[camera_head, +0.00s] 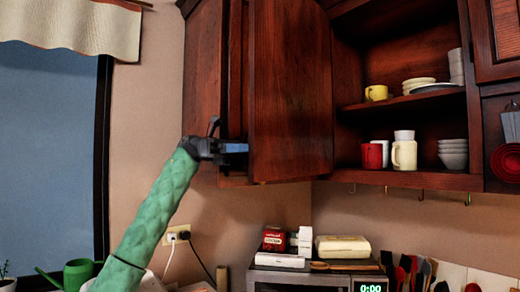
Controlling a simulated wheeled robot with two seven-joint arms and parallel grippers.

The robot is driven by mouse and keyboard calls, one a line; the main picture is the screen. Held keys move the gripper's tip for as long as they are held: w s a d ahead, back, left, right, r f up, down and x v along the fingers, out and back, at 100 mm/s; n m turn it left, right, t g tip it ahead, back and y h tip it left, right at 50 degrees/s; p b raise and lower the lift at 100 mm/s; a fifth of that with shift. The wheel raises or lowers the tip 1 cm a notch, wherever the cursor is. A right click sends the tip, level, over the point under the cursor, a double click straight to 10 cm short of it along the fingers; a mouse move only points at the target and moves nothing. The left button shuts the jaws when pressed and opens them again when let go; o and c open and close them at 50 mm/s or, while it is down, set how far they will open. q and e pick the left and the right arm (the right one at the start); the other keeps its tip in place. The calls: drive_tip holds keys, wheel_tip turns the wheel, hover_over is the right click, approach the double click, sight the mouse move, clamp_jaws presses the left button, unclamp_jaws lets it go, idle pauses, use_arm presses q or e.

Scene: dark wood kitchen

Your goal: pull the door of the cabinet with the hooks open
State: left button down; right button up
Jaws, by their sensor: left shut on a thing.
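The wall cabinet with hooks (421,195) under its bottom edge stands open at upper right, its shelves showing. A dark red-brown wooden door (292,95) stands swung out on the left of this opening, its free edge to the left. My left gripper (238,148), on a green arm from below, is at the lower part of that free edge. It is shut on the door there. The exact contact and any handle are hidden. My right gripper is not in view.
Mugs, plates and bowls (453,153) stand on the cabinet shelves. Another wooden cabinet side (203,70) is left of the door. Below are a microwave (318,279) with boxes on top and several utensils. A window (48,150) is at left.

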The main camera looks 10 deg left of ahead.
use_arm(q)
drive_tip(key=shift+w+a, duration=0.25)
drive_tip(key=shift+a, duration=0.1)
drive_tip(key=c, duration=1.5)
unclamp_jaws()
drive_tip(key=shift+a, duration=0.15)
